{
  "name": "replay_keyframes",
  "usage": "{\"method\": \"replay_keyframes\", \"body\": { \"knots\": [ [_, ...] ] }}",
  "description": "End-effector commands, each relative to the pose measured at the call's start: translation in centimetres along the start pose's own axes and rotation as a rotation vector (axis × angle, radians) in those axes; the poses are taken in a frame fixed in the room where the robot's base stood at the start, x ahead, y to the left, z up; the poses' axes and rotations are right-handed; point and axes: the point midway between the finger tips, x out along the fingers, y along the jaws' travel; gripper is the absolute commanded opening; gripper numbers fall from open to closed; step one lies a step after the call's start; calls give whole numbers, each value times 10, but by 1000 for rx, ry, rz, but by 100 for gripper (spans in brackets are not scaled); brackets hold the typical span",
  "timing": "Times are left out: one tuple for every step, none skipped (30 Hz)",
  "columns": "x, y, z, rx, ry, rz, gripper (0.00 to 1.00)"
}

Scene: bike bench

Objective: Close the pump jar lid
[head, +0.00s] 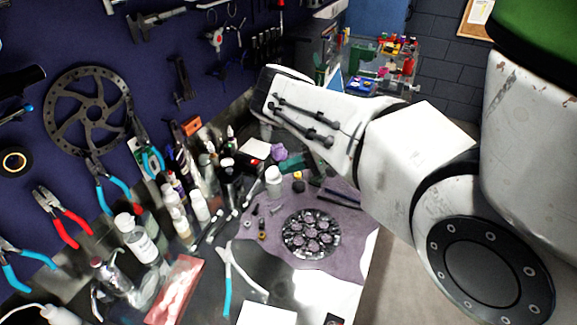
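I cannot make out for sure which thing is the pump jar, or how its lid stands. A small white jar or bottle (273,182) stands at the back edge of the purple cloth, just below my forearm in the picture. A white container with a thin spout (62,316) is cut off at the lower left corner. My white arm reaches in from the right across the bench, and its far end is at the upper middle. My gripper does not show; it is hidden behind the arm or out of the picture.
Several bottles (142,243) crowd the bench's left side. A bike cassette (312,234) lies on the purple cloth (352,222). Blue-handled pliers (228,285) and a pink-red packet (175,290) lie in front. Tools and a brake disc (88,108) hang on the wall.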

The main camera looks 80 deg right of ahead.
Motion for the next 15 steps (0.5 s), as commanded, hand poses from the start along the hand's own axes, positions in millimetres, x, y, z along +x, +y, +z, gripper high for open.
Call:
{"method": "replay_keyframes", "body": {
  "knots": [
    [0, 0, 0, 0, 0, 0, 0],
    [0, 0, 0, 0, 0, 0, 0],
    [0, 0, 0, 1, 0, 0, 0],
    [0, 0, 0, 1, 0, 0, 0],
    [0, 0, 0, 1, 0, 1, 0],
    [0, 0, 0, 1, 0, 1, 0],
    [0, 0, 0, 1, 0, 1, 0],
    [0, 0, 0, 1, 0, 1, 3],
    [0, 0, 0, 1, 0, 1, 7],
    [0, 0, 0, 1, 0, 1, 10],
    [0, 0, 0, 1, 0, 1, 13],
    [0, 0, 0, 1, 0, 1, 17],
    [0, 0, 0, 1, 0, 1, 20],
    [0, 0, 0, 1, 0, 1, 22],
    [0, 0, 0, 1, 0, 1, 26]
  ]
}}
